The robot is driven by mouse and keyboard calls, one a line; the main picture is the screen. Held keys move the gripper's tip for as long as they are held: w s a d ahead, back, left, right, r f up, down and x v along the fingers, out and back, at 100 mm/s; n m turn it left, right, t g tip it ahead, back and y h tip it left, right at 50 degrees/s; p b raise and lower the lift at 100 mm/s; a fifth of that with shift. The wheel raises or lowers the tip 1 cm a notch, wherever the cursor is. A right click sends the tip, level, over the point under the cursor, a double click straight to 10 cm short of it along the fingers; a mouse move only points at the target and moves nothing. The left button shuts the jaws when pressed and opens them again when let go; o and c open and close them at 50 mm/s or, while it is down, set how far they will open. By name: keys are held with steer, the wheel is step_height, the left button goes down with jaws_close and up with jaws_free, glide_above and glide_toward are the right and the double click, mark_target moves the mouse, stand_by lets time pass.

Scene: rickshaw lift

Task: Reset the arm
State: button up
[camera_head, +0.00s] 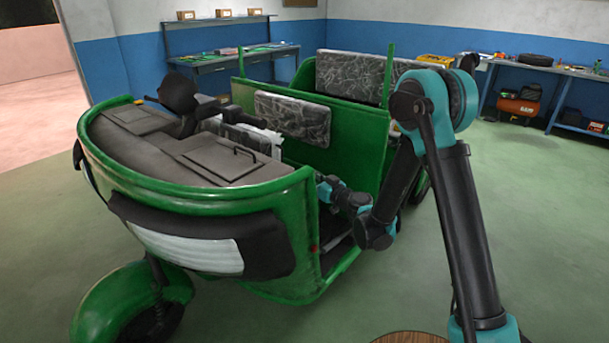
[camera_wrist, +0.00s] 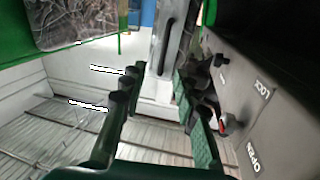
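My arm (camera_head: 455,220) rises from the lower right in the head view and bends down into the open side of the green rickshaw (camera_head: 230,170). The wrist end of the arm is by the rickshaw's front cabin, and its fingers are hard to make out there. In the wrist view my gripper (camera_wrist: 155,95) has its two fingers apart, with nothing visible held between them. A dark panel (camera_wrist: 240,90) marked LOCK and OPEN is close on the right of the fingers. A grey strip with a dark handle (camera_wrist: 167,45) lies beyond the fingertips.
A patterned seat back (camera_head: 292,118) stands inside the rickshaw, and a ribbed floor (camera_wrist: 55,135) shows below the gripper. A workbench (camera_head: 230,58) stands at the back wall, and another with a red compressor (camera_head: 518,107) stands at right. The green floor at right is clear.

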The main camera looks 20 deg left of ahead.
steer(key=s+d+r+m+g+h, duration=0.1)
steer(key=s+d+h, duration=0.25)
steer(key=d, duration=0.65)
steer(key=s+d+r+m+g+h, duration=0.15)
steer(key=s+d, duration=0.25)
steer(key=d, duration=0.7)
steer(key=s+d+f+m+g+h, duration=0.1)
steer(key=s+d+f+m+h, duration=0.1)
steer(key=s+d, duration=0.4)
steer(key=s+d+f+m+h, duration=0.3)
steer(key=s+d, duration=0.3)
steer(key=d, duration=0.6)
steer(key=s+d+f+m+g+h, duration=0.1)
steer(key=s+d+f+m+h, duration=0.1)
steer(key=s+d+h, duration=0.3)
steer(key=s+d+f, duration=0.1)
steer(key=s+d, duration=0.1)
steer(key=d, duration=0.2)
steer(key=shift+f+m+g, duration=0.15)
steer(key=shift+m+g, duration=0.2)
steer(key=shift+d, duration=0.1)
